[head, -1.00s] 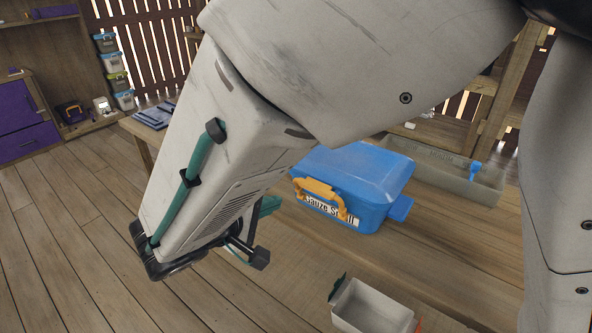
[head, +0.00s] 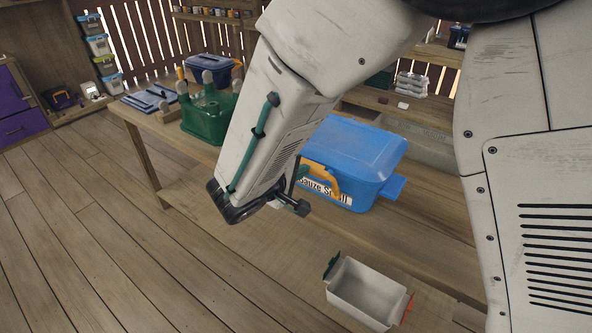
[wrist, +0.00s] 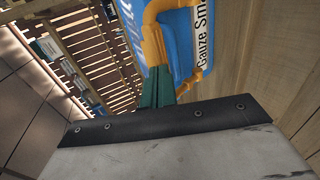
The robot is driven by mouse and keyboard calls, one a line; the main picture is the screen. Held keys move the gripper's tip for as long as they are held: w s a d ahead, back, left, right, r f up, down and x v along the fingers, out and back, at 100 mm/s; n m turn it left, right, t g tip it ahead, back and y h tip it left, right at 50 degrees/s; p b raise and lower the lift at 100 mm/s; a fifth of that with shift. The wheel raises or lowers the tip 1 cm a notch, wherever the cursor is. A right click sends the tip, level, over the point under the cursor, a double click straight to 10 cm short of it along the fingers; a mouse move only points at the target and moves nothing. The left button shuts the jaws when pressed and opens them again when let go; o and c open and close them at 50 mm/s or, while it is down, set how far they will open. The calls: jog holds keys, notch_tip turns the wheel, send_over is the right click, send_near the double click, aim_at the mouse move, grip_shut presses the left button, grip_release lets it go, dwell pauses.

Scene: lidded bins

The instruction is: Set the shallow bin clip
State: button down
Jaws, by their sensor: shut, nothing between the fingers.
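A blue lidded bin (head: 352,150) stands on the wooden bench, with a label reading "Gauze Small" (head: 338,196) on its front. An orange clip (head: 322,181) sits on that front, partly behind my arm. In the wrist view the orange clip (wrist: 153,42) is a bent loop standing out from the blue wall (wrist: 180,35). My gripper (wrist: 157,76) has green fingers, shut and empty, close to the clip's near end. I cannot tell whether they touch it. An open, shallow white bin (head: 360,292) stands lower in front, with a green clip (head: 331,266) and an orange-red clip (head: 407,308) at its ends.
A grey trough (head: 425,148) lies behind the blue bin. The floor at left is clear.

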jog(key=shift+w+d+r+g+y, duration=0.3)
jog(key=shift+w+d+r+g, duration=0.3)
jog(key=shift+w, duration=0.3)
jog(key=shift+r, duration=0.25)
